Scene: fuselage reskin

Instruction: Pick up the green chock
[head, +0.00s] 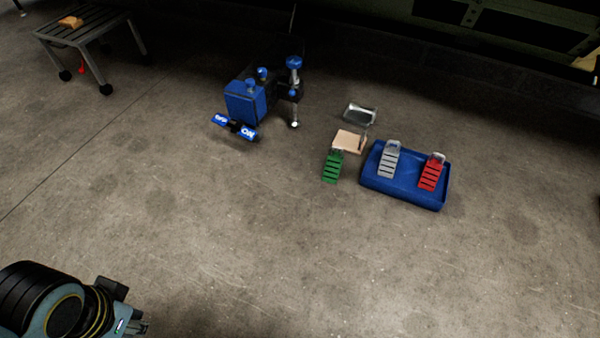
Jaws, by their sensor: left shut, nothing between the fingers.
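The green chock (332,167) stands on the concrete floor near the middle of the head view, just left of a blue tray. It has a ridged, sloping face. My left gripper (138,328) shows at the bottom left corner, partly cut off by the frame edge. It is shut and empty, far from the green chock, to its lower left. My right gripper is not in view.
The blue tray (404,196) holds a grey chock (389,160) and a red chock (432,172). A tan block (349,141) and a metal pan (359,114) lie behind the green chock. A blue machine (246,101) stands behind left, a small table (83,34) far left. The front floor is clear.

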